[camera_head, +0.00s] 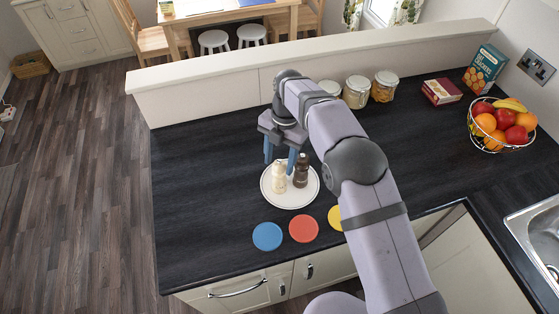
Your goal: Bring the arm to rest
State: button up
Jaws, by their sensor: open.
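My gripper (281,158) points down above the dark counter, with its two blue fingers spread apart and nothing seen between them. It is just behind and above a round white plate (291,202). A cream mill or shaker (279,178) and a dark brown one (301,171) stand upright on the plate. One finger overlaps the cream one in the view; I cannot tell whether they touch. My arm reaches in from the lower right and bends above the counter.
Blue (267,237), red (304,228) and yellow (335,217) discs lie near the front edge, the yellow partly hidden by my arm. Jars (356,92), boxes (484,69), a fruit basket (502,126) and a sink (540,233) are behind and right. The counter's left (195,180) is clear.

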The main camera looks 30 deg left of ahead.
notch_tip(320, 180, up, 5)
jog(key=p, duration=0.2)
jog(key=shift+p, duration=0.35)
jog(key=shift+r, duration=1.15)
jog(key=w+d+f+m+t+b, duration=0.15)
jog(key=d+m+b, duration=0.45)
jog(key=d+m, duration=1.45)
jog(key=s+d+f+m+b, duration=0.2)
jog(key=s+d+f+m, duration=0.1)
jog(key=s+d+m, duration=0.4)
jog(key=s+d+f+m+b, duration=0.2)
jog(key=s+d+f+m, duration=0.2)
jog(key=d, duration=0.9)
jog(key=s+m, duration=0.3)
jog(key=s, duration=0.2)
jog(key=shift+s+d+m, duration=0.25)
jog(key=shift+d+m, duration=0.05)
jog(key=shift+m, duration=0.05)
